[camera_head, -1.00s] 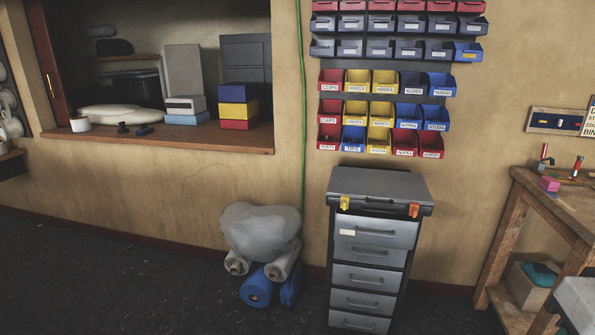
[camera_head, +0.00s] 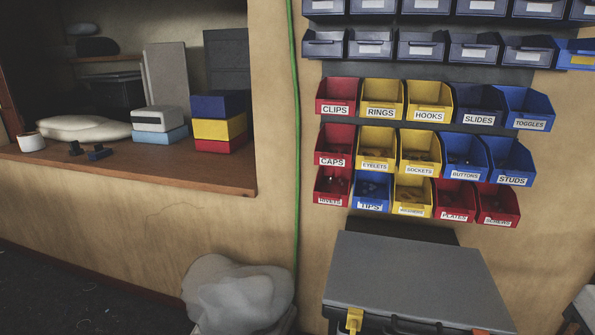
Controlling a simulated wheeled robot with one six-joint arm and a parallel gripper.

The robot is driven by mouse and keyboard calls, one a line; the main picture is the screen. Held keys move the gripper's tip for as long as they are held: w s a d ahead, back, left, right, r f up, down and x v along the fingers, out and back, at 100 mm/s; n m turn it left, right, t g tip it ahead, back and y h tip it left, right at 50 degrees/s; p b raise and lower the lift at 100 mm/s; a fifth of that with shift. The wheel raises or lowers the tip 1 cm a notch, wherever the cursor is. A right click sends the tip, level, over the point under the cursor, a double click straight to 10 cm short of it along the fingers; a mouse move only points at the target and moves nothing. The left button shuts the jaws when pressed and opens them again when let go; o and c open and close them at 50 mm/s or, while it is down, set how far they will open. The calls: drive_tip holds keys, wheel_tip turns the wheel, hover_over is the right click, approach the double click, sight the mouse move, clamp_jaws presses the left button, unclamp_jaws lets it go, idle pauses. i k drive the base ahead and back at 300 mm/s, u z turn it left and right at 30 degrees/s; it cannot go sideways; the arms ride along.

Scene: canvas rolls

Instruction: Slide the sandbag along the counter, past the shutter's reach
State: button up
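A pale, flattened bag (camera_head: 88,128), which looks like the sandbag, lies on the wooden counter (camera_head: 130,168) in the wall opening at left. A white cup (camera_head: 31,142) stands at its left, and small dark objects (camera_head: 88,151) lie in front of it. A lumpy grey sack (camera_head: 238,295) is low on the floor side, below the counter, cut by the bottom edge. I cannot make out the shutter in the current view; only a dark edge shows at far left. My gripper is not in view.
A white box on a light blue one (camera_head: 160,134) and a stack of blue, yellow and red boxes (camera_head: 220,130) occupy the counter's right part. Labelled bins (camera_head: 430,150) hang on the wall. The counter's front strip is mostly clear.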

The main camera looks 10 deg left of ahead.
sight(99, 151)
drive_tip(key=i, duration=0.15)
drive_tip(key=u, duration=2.3)
drive_tip(key=i, duration=2.45)
drive_tip(key=z, duration=1.05)
drive_tip(key=k, duration=0.4)
drive_tip(key=u, duration=1.1)
drive_tip(key=i, duration=1.65)
drive_tip(key=u, duration=0.4)
